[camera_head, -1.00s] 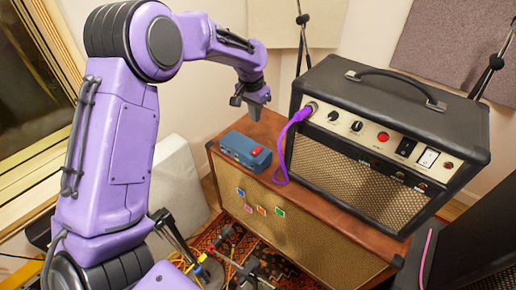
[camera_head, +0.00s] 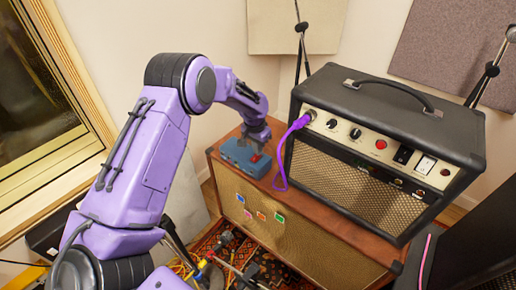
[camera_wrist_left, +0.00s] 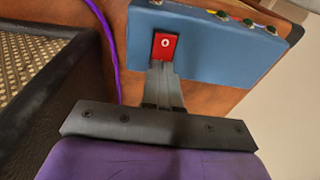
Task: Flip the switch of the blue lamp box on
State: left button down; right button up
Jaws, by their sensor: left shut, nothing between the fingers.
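The blue lamp box (camera_head: 238,158) sits on the left end of the brown speaker cabinet's top. Its red rocker switch shows in the left wrist view (camera_wrist_left: 165,46), with a white "0" mark visible on it. My left gripper (camera_head: 257,148) is shut and empty, its fingertips at the box. In the left wrist view the closed fingers (camera_wrist_left: 162,70) reach to the lower edge of the red switch and cover part of it. I cannot tell whether they touch it. My right gripper is not in view.
A black amp head (camera_head: 385,150) stands right of the lamp box on the speaker cabinet (camera_head: 290,232). A purple cable (camera_head: 279,172) hangs from its jack between amp and box. Microphone stands are behind. A patterned rug (camera_head: 208,243) with cables lies below.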

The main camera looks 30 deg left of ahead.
pick_arm(q)
jog(key=shift+f, duration=0.45)
jog(key=shift+f, duration=0.1)
jog(key=shift+s+r+p, duration=0.2)
jog(key=shift+s+p, duration=0.35)
jog(key=shift+p, duration=0.35)
jog(key=shift+s+a, duration=0.1)
jog(key=shift+s, duration=0.1)
